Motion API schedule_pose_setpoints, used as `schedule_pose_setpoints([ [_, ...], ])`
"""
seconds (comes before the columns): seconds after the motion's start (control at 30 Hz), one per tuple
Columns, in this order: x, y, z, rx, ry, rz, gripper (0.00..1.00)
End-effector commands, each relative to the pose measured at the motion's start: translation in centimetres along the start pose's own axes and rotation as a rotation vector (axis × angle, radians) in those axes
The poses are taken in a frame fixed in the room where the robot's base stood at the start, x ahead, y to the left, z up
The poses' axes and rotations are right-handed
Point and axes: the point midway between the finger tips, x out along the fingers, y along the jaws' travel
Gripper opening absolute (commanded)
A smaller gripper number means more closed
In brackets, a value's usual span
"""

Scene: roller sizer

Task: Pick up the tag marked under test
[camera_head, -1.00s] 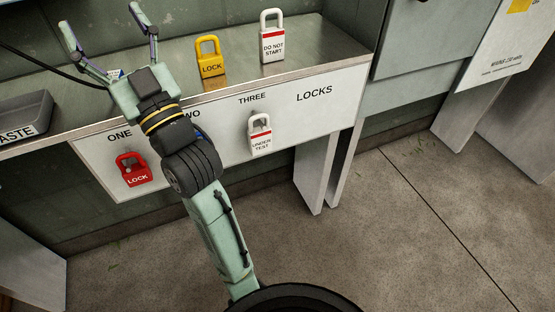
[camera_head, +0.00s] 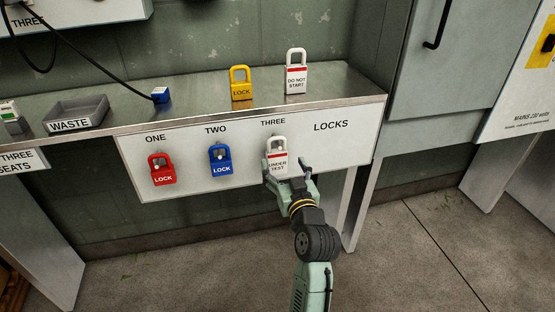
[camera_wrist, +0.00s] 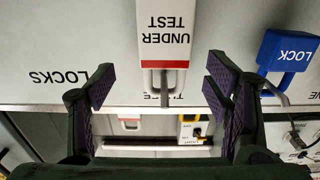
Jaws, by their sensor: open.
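The under test tag (camera_head: 277,163) is white with a red stripe and a padlock-shaped shackle. It hangs below the word THREE on the white LOCKS board. In the wrist view the tag (camera_wrist: 164,35) appears upside down, in the upper middle. My gripper (camera_head: 287,172) is at the tag, its fingers around the tag's lower part in the head view. In the wrist view my gripper (camera_wrist: 160,85) is open, one finger to each side of the tag's line, with clear gaps. The fingers hide part of the tag's lower edge in the head view.
A blue lock (camera_head: 221,159) hangs at TWO, close beside, and a red lock (camera_head: 162,169) at ONE. A yellow lock (camera_head: 241,83) and a do not start tag (camera_head: 296,72) stand on the shelf (camera_head: 204,96) above. A waste tray (camera_head: 76,113) sits left.

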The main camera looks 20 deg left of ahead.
Motion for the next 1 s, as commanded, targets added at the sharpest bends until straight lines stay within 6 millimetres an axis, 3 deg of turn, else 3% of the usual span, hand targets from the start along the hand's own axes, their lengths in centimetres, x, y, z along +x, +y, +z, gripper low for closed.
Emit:
schedule_pose_setpoints([
  [0.17, 1.3, -0.1, -0.2, 0.000, 0.002, 0.000, 0.72],
  [0.5, 5.8, -0.6, -0.3, 0.000, 0.002, 0.000, 0.72],
  [0.8, 6.2, -0.6, -0.1, 0.000, 0.002, 0.001, 0.71],
  [1.0, 6.2, -0.6, -0.1, 0.000, 0.002, 0.001, 0.58],
])
